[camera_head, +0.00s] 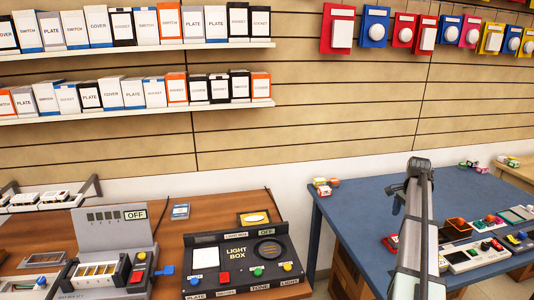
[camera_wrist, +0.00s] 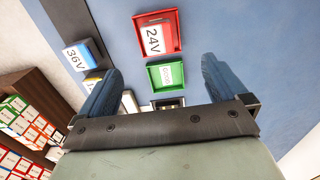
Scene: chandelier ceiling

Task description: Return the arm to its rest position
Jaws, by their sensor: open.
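In the wrist view my gripper (camera_wrist: 161,68) has its two blue fingers spread wide apart, with nothing held between them. Beyond the fingers is a blue surface with a red tray labelled 24V (camera_wrist: 153,41) and a green tray (camera_wrist: 165,74) below it. A blue-edged piece labelled 36V (camera_wrist: 77,56) is by the left finger. In the head view my arm stands upright in front of the blue table (camera_head: 361,207) at the right.
A wooden bench (camera_head: 185,210) at the left carries a black light box (camera_head: 236,265) and a grey test box (camera_head: 118,235). Several small parts and a pale panel (camera_head: 475,254) lie right of my arm. Shelves of boxes (camera_head: 130,110) line the wall.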

